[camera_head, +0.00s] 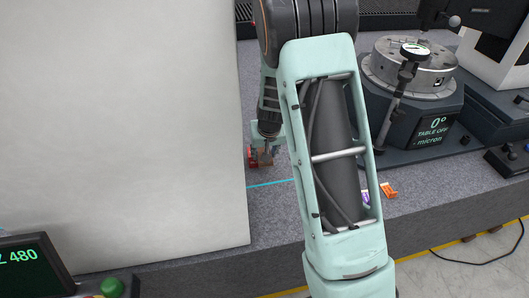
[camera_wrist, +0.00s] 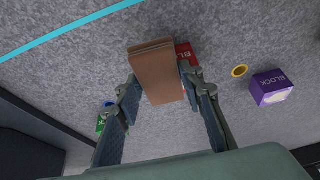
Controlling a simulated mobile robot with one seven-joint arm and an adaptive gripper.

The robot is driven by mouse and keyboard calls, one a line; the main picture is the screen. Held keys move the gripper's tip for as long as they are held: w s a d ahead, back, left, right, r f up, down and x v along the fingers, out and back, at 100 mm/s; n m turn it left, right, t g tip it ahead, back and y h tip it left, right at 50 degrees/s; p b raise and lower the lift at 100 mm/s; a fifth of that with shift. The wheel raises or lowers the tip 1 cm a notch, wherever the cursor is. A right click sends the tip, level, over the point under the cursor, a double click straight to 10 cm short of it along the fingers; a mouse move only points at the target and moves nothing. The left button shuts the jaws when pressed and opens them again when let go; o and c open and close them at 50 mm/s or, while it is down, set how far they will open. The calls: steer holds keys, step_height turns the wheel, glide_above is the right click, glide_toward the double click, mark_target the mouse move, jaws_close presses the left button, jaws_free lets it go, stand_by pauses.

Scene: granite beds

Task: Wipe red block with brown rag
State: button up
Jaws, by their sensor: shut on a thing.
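The brown rag (camera_wrist: 157,72) is a folded, flat-sided bundle between the fingertips of my gripper (camera_wrist: 161,80) in the wrist view. My gripper is shut on it. The red block (camera_wrist: 185,51) shows just behind and to the right of the rag, partly hidden by the rag and the right finger. Whether rag and block touch I cannot tell. In the head view my gripper (camera_head: 264,149) points down at the granite, with the rag (camera_head: 264,161) at its tips and the red block (camera_head: 252,158) close at the left.
A purple block (camera_wrist: 271,87) and a yellow ring (camera_wrist: 239,71) lie to the right in the wrist view. Green and blue items (camera_wrist: 101,124) lie at the left. In the head view a large pale panel (camera_head: 120,120) stands left, an orange item (camera_head: 389,190) and a rotary table (camera_head: 412,70) right.

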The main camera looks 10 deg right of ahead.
steer(key=shift+s+r, duration=0.1)
steer(key=shift+s, duration=1.05)
steer(key=shift+w, duration=1.15)
steer(key=shift+s+f+b, duration=0.2)
steer(key=shift+s+b, duration=0.35)
steer(key=shift+s, duration=0.65)
steer(key=shift+w, duration=1.2)
steer(key=shift+s+r, duration=0.1)
steer(key=shift+s, duration=1.05)
steer(key=shift+w, duration=1.15)
steer(key=shift+r+p, duration=0.4)
steer(key=shift+r, duration=0.35)
